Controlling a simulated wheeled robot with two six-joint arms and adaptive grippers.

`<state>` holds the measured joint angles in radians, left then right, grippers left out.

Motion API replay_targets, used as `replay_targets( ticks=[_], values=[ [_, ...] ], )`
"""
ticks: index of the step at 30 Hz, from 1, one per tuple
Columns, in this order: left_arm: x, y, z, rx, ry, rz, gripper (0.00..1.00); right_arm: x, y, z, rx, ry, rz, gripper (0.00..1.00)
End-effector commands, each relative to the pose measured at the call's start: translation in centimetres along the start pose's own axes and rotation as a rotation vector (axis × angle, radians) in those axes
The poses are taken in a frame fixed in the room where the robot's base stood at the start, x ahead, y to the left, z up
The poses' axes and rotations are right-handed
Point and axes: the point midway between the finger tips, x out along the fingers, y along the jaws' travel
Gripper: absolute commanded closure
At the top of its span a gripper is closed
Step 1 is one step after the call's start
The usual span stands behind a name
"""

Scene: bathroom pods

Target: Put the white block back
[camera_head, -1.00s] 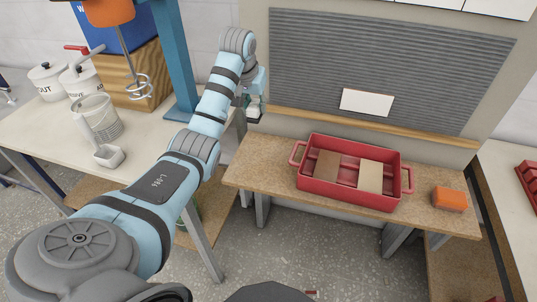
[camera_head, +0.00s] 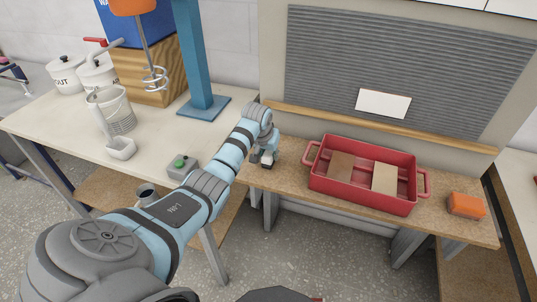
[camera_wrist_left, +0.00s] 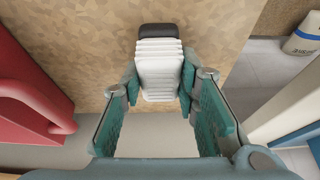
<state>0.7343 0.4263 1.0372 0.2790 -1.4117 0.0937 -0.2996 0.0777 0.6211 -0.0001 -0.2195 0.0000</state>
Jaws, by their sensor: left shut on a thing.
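The white block (camera_wrist_left: 159,72) is ribbed with a black end, and it shows between the fingers of my left gripper (camera_wrist_left: 159,88) in the wrist view. The gripper is shut on it. In the head view my left gripper (camera_head: 268,160) is over the left end of the tan bench (camera_head: 285,180), left of the red tray. I cannot tell whether the block touches the bench. My right gripper is not in view.
The red tray (camera_head: 362,193) holds a brown piece (camera_head: 340,166) and a cream piece (camera_head: 385,178). An orange block (camera_head: 467,205) lies at the bench's right end. A grey box with a green button (camera_head: 181,163) stands on the left table. A ribbed panel rises behind the bench.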

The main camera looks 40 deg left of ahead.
Motion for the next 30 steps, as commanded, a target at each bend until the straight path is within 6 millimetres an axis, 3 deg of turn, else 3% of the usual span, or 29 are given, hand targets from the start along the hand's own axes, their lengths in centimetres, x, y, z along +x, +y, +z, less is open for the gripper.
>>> replay_targets(
  ticks=[1, 2, 5, 17, 30],
  values=[
    [0.0, 0.0, 0.0, 0.0, 0.0, 0.0, 1.0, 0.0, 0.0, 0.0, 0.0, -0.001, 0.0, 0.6],
    [0.0, 0.0, 0.0, 0.0, 0.0, 0.0, 0.69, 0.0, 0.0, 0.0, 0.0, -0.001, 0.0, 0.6],
    [0.0, 0.0, 0.0, -0.001, 0.0, 0.0, 0.53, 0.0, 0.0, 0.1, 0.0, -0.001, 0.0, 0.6],
    [-0.9, -0.1, -0.1, -0.001, 0.002, -0.001, 0.52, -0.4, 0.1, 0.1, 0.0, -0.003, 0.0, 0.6],
    [-11.0, -0.1, -0.2, 0.0, 0.002, -0.001, 0.52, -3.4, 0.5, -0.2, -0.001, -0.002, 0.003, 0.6]
  ],
)
